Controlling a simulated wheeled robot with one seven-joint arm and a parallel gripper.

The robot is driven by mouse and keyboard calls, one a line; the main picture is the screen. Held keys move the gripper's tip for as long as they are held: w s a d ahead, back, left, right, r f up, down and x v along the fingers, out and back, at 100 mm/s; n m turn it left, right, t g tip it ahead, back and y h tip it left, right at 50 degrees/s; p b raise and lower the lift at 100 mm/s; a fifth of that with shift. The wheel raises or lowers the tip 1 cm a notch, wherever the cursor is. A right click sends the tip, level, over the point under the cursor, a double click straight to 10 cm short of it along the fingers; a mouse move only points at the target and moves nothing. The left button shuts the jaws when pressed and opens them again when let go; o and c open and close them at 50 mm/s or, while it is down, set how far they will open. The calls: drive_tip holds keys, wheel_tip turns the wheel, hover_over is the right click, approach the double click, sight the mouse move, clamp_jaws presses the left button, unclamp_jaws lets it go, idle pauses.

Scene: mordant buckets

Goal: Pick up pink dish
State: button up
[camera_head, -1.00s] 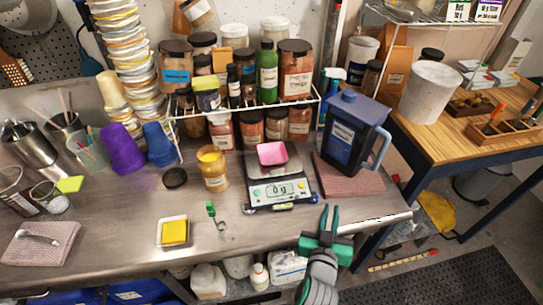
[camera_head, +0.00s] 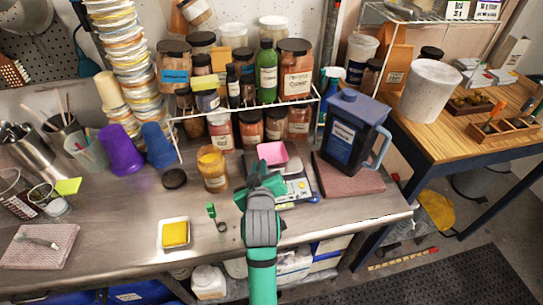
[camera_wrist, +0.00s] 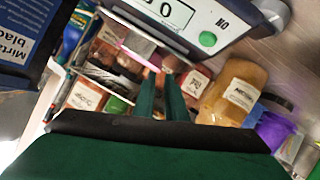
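The pink dish (camera_head: 272,152) is a small square dish on the weighing pan of a grey scale (camera_head: 301,188) on the metal bench. My gripper (camera_head: 260,165) is in front of the scale in the head view, with its fingertips just left of and below the dish. A pinkish edge shows beyond the fingertips; I cannot tell any contact with the dish.
An orange-yellow jar (camera_head: 213,170) stands left of the scale. A dark blue jug (camera_head: 350,135) stands on a pink cloth at its right. A wire shelf with jars (camera_head: 250,108) is close behind. A green-handled tool (camera_head: 213,214) and a yellow sponge (camera_head: 175,234) lie in front.

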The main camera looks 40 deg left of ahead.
sight(272, 155)
drive_tip(key=shift+x, duration=2.7)
clamp_jaws()
drive_tip(key=shift+r, duration=0.15)
